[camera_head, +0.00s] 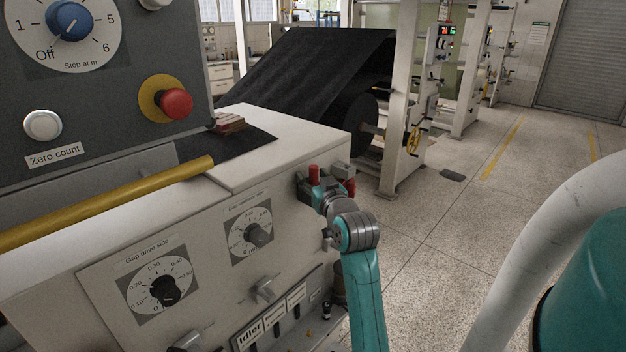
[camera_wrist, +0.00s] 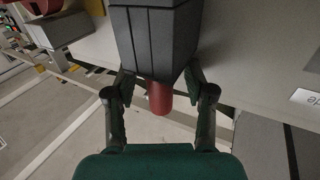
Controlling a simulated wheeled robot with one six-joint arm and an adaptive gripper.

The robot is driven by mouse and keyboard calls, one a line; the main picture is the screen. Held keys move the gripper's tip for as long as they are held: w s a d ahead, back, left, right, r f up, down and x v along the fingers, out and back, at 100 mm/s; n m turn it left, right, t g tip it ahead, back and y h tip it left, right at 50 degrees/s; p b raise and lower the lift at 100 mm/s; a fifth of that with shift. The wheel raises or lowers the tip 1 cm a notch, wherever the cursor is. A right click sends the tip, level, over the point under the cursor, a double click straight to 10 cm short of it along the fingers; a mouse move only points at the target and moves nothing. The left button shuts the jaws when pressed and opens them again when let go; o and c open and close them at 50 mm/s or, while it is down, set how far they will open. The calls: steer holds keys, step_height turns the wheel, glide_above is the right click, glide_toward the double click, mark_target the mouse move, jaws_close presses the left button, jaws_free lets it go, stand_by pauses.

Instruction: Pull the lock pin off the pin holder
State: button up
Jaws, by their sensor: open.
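A red cylindrical pin (camera_wrist: 159,98), which looks like the lock pin, sticks out below a dark grey angular block (camera_wrist: 155,40) in the wrist view. The block may be the pin holder or part of it. My gripper (camera_wrist: 159,80) is open, with one finger on each side of the block's lower end and the pin between them. I cannot tell whether the fingertips touch the block. In the head view my gripper (camera_head: 322,188) is at the machine's right end, beside an upright red piece (camera_head: 314,174). A second red piece (camera_head: 349,186) shows just to the right.
The white machine cabinet (camera_head: 290,135) carries gap dials (camera_head: 163,290) and a yellow bar (camera_head: 110,205). A grey control panel (camera_head: 90,110) with a red stop button (camera_head: 176,103) rises at left. A black roll (camera_head: 352,120) stands behind.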

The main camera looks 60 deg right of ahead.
mark_target(314, 166)
jaws_close()
steer(key=shift+r, duration=0.15)
steer(key=shift+r, duration=3.1)
